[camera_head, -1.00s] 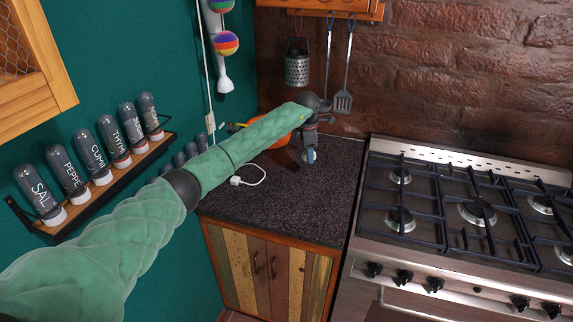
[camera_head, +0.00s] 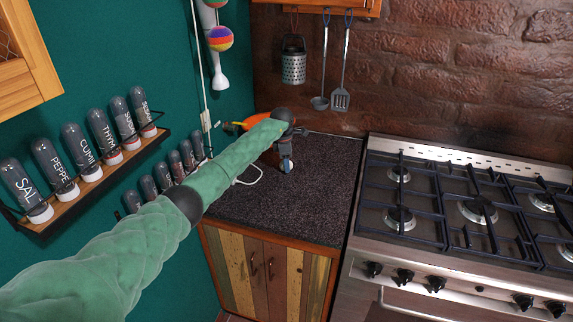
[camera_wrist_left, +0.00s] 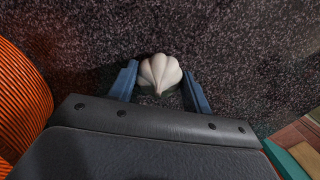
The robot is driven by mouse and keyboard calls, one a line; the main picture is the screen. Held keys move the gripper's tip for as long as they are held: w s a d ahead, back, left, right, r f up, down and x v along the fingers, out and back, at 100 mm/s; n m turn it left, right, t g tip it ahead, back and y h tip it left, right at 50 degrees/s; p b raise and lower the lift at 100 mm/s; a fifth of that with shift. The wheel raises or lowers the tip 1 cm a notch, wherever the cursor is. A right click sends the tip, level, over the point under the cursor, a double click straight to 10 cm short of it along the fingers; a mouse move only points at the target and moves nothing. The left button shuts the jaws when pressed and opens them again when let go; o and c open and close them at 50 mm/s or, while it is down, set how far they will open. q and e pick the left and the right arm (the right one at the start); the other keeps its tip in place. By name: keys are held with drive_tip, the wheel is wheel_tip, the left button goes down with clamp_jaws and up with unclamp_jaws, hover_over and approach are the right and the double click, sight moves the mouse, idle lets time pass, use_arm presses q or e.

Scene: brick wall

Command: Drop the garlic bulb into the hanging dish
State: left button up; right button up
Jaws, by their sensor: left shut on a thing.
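My left gripper (camera_head: 287,165) is at the end of the green arm, low over the dark speckled counter near its back. In the left wrist view the gripper (camera_wrist_left: 160,88) is shut on the white garlic bulb (camera_wrist_left: 160,72), which sits between its two blue fingers. The bulb is hard to make out in the head view. A white hanging piece (camera_head: 217,75) with a striped ball (camera_head: 220,38) hangs on the green wall; I cannot tell whether it is the hanging dish. My right gripper is not in view.
An orange object (camera_head: 248,122) stands behind my arm; an orange ribbed surface (camera_wrist_left: 20,105) shows in the wrist view. Spice jars (camera_head: 83,152) line the left wall. A grater (camera_head: 293,62) and utensils hang behind. The stove (camera_head: 470,210) is right. The counter front (camera_head: 300,215) is clear.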

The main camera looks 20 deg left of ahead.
use_arm(q)
drive_tip(key=shift+f, duration=0.35)
drive_tip(key=o, duration=1)
drive_tip(key=shift+o, duration=0.2)
drive_tip(key=shift+r, duration=0.15)
